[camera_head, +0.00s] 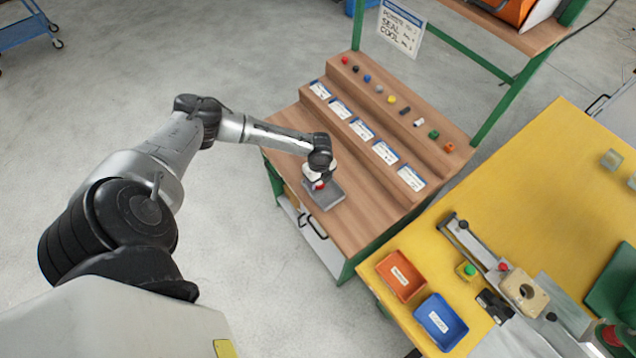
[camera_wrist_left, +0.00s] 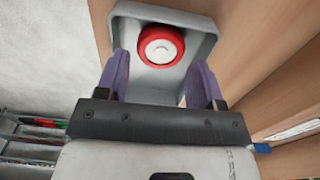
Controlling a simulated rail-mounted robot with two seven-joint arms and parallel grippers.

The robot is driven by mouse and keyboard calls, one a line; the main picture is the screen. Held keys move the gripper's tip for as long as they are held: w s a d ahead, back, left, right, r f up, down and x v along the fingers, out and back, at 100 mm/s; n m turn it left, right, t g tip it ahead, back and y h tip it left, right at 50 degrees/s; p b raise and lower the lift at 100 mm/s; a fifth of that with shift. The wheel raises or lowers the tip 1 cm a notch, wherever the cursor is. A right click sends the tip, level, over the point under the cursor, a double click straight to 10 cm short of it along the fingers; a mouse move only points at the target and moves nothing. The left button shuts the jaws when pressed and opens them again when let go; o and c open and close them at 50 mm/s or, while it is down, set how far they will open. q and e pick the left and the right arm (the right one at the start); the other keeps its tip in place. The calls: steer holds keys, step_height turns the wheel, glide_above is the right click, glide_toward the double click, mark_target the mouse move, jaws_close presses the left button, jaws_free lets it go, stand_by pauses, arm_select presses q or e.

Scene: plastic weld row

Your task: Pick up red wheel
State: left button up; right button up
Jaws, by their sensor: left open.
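The red wheel (camera_wrist_left: 161,45), a red ring with a white hub, lies in a grey tray (camera_wrist_left: 200,75) in the left wrist view. In the head view the tray (camera_head: 331,196) sits on the lower wooden shelf, and the red wheel (camera_head: 319,185) shows partly under my gripper. My left gripper (camera_wrist_left: 160,85) is open, with its two purple fingers spread to either side below the wheel in the wrist view. Nothing is between the fingertips. My right gripper is not in view.
A stepped wooden rack (camera_head: 425,136) behind the tray carries several small coloured parts and label cards (camera_head: 385,152). A yellow table (camera_head: 530,175) at right holds an orange bin (camera_head: 384,282), a blue bin (camera_head: 441,335) and a fixture (camera_head: 525,292). Open floor lies at left.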

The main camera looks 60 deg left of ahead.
arm_select(q)
steer(key=shift+f, duration=1.25)
steer(key=c, duration=0.6)
steer(key=shift+r, duration=0.1)
steer(key=shift+c, duration=0.2)
